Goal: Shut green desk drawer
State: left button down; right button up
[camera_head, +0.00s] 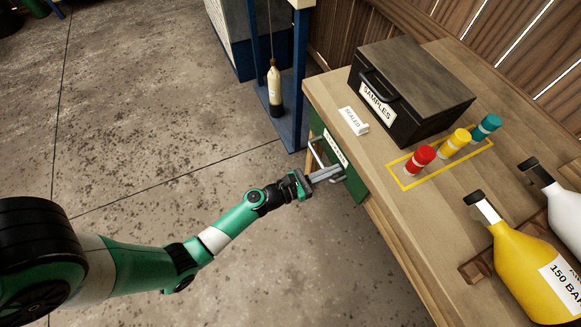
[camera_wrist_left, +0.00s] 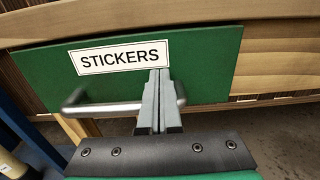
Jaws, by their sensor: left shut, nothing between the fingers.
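The green drawer (camera_head: 357,186) is set in the side of the wooden desk (camera_head: 395,217). In the left wrist view its green front (camera_wrist_left: 215,65) carries a "STICKERS" label (camera_wrist_left: 120,57) and a silver bar handle (camera_wrist_left: 95,108). The front looks close to the desk's wooden edge; I cannot tell how far out it is. My left gripper (camera_head: 335,172) is shut and empty, its fingertips at the drawer front over the handle. In the left wrist view the closed fingers (camera_wrist_left: 159,75) overlap the label and hide part of the handle. Contact is unclear. My right gripper is not in view.
On the desk stand a black "SAMPLES" box (camera_head: 415,85), a white "SEALED" block (camera_head: 354,121), red (camera_head: 419,159), yellow (camera_head: 454,143) and teal (camera_head: 486,127) cylinders, and a yellow bottle (camera_head: 530,268). A blue frame (camera_head: 290,125) stands behind.

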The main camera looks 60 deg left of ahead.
pick_arm(q)
jog(key=s+a+p, duration=0.1)
jog(key=s+p, duration=0.1)
jog(key=s, duration=1.1)
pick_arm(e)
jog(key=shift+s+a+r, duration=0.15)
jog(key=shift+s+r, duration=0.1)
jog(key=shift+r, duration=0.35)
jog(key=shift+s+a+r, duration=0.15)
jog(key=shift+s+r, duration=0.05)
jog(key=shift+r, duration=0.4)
